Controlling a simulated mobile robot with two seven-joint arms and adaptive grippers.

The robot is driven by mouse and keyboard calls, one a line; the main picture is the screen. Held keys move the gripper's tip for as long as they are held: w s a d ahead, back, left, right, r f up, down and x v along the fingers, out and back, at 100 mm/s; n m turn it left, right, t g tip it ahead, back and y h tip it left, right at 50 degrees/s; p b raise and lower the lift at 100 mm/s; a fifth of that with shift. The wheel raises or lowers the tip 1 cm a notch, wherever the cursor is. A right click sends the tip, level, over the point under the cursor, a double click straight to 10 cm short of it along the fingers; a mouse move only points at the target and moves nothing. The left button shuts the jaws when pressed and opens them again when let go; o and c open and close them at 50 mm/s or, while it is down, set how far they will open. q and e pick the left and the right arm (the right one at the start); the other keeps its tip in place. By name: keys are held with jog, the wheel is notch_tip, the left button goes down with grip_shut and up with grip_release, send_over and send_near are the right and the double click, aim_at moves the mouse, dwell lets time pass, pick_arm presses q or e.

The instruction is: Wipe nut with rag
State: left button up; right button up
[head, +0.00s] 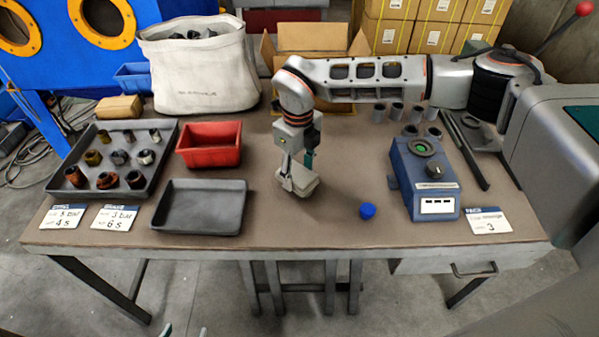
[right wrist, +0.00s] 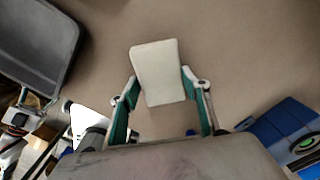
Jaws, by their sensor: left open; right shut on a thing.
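Several nuts (head: 107,180), some rusty, some brassy or grey, stand in a dark tray (head: 68,188) at the left of the table. My right gripper (head: 298,172) is over the middle of the table, pointing down, shut on a pale, flat, folded piece that looks like the rag (right wrist: 158,72). The rag also shows in the head view (head: 300,184), low over the tabletop; I cannot tell whether it touches. No nut shows under or beside it. My left gripper (head: 184,331) shows only as fingertips at the bottom edge, apart and empty.
A red bin (head: 209,145) and an empty grey tray (head: 201,207) lie left of my right gripper. A blue cap (head: 367,210) and a blue device (head: 424,180) are to its right. Several grey cylinders (head: 396,110) stand behind.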

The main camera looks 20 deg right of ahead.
aim_at(312, 183)
jog(key=shift+s+d+r+p, duration=0.15)
jog(key=shift+s+d+p, duration=0.35)
jog(key=shift+s+p, duration=0.2)
jog(key=shift+s+d+p, duration=0.5)
jog(key=shift+s+p, duration=0.2)
jog(key=shift+s, duration=0.1)
jog(key=shift+s+d, duration=0.2)
jog(key=shift+s, duration=0.2)
pick_arm(q)
jog(key=r, duration=0.2)
jog(key=w+r, duration=0.1)
jog(key=r, duration=0.1)
jog(key=shift+w+r, duration=0.15)
jog(key=shift+r, duration=0.1)
pick_arm(e)
jog(key=shift+w+a+f+b, duration=0.1)
jog(key=shift+w+a+b, duration=0.1)
jog(key=shift+w+a, duration=0.35)
jog(key=shift+w+a+f+b, duration=0.1)
jog(key=shift+w+a+b, duration=0.1)
jog(key=shift+w, duration=0.5)
jog(key=shift+w+a+b, duration=0.2)
jog(key=shift+w+a, duration=0.2)
jog(key=shift+w, duration=0.25)
pick_arm(q)
jog(key=shift+s+f, duration=0.15)
jog(key=shift+f, duration=0.4)
jog(key=shift+s+f, duration=0.15)
jog(key=shift+f, duration=0.4)
jog(key=shift+r, duration=0.1)
